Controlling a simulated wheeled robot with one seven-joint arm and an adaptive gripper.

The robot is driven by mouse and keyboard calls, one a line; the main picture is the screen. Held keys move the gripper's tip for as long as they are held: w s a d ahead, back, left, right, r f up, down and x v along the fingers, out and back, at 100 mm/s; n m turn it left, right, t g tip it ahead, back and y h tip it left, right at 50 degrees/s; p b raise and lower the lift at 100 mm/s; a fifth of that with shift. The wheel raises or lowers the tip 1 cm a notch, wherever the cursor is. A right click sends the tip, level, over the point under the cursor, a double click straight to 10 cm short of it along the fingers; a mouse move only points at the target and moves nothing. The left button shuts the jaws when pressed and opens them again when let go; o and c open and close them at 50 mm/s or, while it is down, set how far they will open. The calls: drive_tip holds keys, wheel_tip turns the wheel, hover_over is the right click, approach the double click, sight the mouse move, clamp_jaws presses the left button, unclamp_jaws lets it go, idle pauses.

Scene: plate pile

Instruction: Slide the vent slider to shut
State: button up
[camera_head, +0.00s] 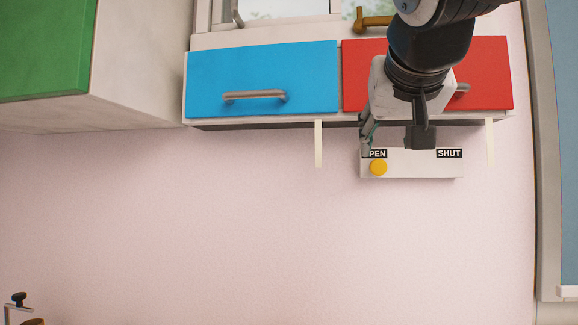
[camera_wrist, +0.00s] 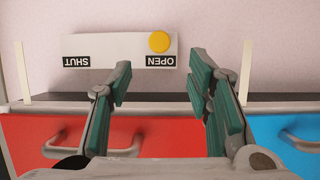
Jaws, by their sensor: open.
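The vent slider is a white box (camera_head: 420,166) on the pink wall, below the red drawer. Its yellow round knob (camera_head: 378,168) sits at the left end, under the OPEN label (camera_head: 379,154). The SHUT label (camera_head: 449,153) is at the right end. In the wrist view the picture is turned over, with the yellow knob (camera_wrist: 159,42) at the right end of the white box (camera_wrist: 110,48). My gripper (camera_wrist: 162,82) is open and empty, its green-padded fingers apart, with the knob beyond the gap between them. In the head view my gripper (camera_head: 392,145) overlaps the box's top edge.
A blue drawer (camera_head: 262,78) and a red drawer (camera_head: 490,75) with metal handles sit above the box. Thin white strips (camera_head: 318,144) (camera_head: 490,143) hang on either side. A green-fronted cabinet (camera_head: 42,45) is at upper left. The wall below is clear.

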sight(379, 164)
drive_tip(key=x, duration=0.9)
drive_tip(key=shift+w+f, duration=0.2)
clamp_jaws()
